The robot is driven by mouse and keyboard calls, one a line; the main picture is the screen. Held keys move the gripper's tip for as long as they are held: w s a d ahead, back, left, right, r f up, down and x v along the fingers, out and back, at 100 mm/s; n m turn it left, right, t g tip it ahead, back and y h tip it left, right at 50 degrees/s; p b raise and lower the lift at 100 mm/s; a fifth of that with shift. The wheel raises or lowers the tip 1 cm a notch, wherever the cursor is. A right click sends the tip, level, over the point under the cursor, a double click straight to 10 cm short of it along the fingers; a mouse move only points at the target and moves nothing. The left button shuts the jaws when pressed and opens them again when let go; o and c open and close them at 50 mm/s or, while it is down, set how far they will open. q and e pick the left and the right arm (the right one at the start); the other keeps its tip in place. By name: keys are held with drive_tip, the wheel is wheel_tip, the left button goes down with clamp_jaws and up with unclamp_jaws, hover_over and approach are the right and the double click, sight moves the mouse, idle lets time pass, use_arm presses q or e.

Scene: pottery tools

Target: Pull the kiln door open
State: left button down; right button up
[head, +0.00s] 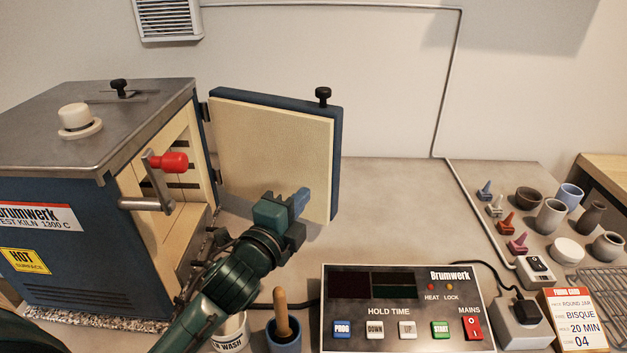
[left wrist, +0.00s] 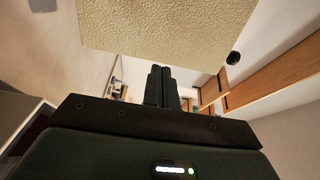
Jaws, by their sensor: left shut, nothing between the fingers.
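The kiln (head: 90,210) is a blue box with a grey metal top at the left of the head view. Its door (head: 270,150) stands wide open, hinged on the far side of the opening, with its cream inner face towards me and a black knob on top. The door's cream face also fills the top of the left wrist view (left wrist: 170,30). A lever with a red knob (head: 168,162) is by the kiln opening. My left gripper (head: 300,200) is shut and empty, in front of the door's lower part; I cannot tell whether it touches. My right gripper is not in view.
A control panel (head: 400,310) stands at the front, beside a blue cup with a wooden-handled tool (head: 282,325) and a white glaze pot (head: 232,335). Small pots (head: 550,215), coloured cones and a firing card (head: 575,320) are at the right. The counter's middle is clear.

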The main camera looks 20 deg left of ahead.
sight(329, 166)
use_arm(q)
drive_tip(key=w, duration=0.5)
drive_tip(key=shift+w+d+p, duration=0.35)
drive_tip(key=shift+d, duration=0.05)
drive_tip(key=w, duration=0.4)
drive_tip(key=w+d, duration=0.1)
drive_tip(key=w, duration=0.2)
drive_tip(key=shift+s, duration=0.1)
drive_tip(key=s+a+b, duration=0.1)
drive_tip(key=s, duration=1.2)
drive_tip(key=shift+a, duration=0.4)
